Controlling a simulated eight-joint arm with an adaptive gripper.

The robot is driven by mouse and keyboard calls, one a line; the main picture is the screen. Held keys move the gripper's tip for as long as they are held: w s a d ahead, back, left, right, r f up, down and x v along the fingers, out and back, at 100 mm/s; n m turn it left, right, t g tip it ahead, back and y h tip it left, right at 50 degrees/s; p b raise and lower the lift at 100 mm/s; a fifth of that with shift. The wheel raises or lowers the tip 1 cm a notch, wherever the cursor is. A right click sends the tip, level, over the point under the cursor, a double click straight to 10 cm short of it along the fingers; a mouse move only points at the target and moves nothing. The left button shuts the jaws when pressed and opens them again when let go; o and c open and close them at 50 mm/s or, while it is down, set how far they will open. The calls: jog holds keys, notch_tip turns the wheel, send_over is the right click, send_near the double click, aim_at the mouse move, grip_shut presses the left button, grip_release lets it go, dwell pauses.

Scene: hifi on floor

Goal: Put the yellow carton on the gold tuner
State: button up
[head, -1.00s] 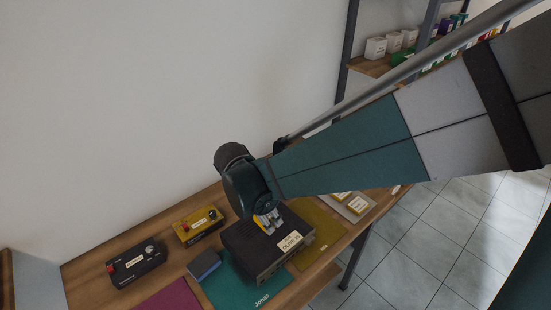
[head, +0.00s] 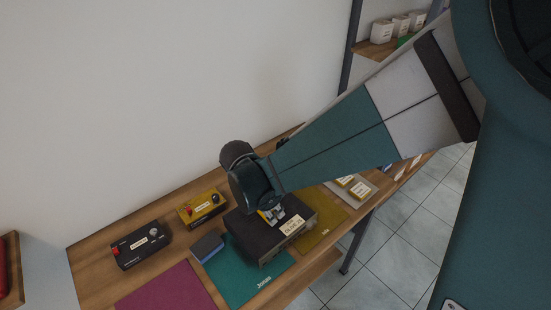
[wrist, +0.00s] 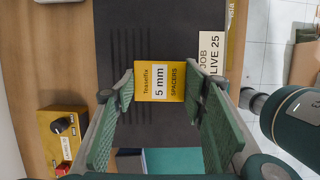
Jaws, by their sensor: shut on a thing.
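The yellow carton (wrist: 160,82), labelled "5 mm SPACERS", sits between the two green fingers of my gripper (wrist: 160,90) in the wrist view. My gripper (head: 271,214) is shut on it. In the head view they are at the top of a dark box-shaped unit; I cannot tell whether the carton touches it. The gold tuner (head: 201,207), a small yellow box with a red button and a dark knob, stands on the wooden bench left of the dark unit. Its knob side also shows at the lower left of the wrist view (wrist: 62,130).
The dark unit (head: 262,238) bears a white label. Teal (head: 255,283), magenta (head: 170,290) and olive (head: 320,232) mats lie on the bench.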

jog(key=shift+f, duration=0.3)
jog(key=o, duration=0.9)
jog(key=shift+r, duration=0.2)
jog(key=shift+v, duration=6.05)
jog(key=shift+d, duration=0.1)
jog(key=s+d+r+m+t, duration=0.1)
jog(key=s+d+r+m, duration=0.2)
jog(key=d+m, duration=0.6)
jog(key=s+d+r+m+t+y, duration=0.1)
jog(key=s+d+r+m+t, duration=0.1)
jog(key=d+m, duration=0.7)
jog(key=s+d+r+m+t+y, duration=0.1)
jog(key=s+d+r+m, duration=0.2)
jog(key=d+m, duration=0.6)
jog(key=shift+s+d+r+t, duration=0.15)
jog(key=shift+s+d, duration=0.15)
jog(key=shift+d, duration=0.6)
jog(key=shift+s+d+r+t, duration=0.15)
jog(key=shift+s+d, duration=0.2)
jog(key=shift+d, duration=0.5)
jog(key=shift+s+d+r+t, duration=0.1)
jog(key=shift+s+d, duration=0.2)
jog(key=shift+d, duration=0.6)
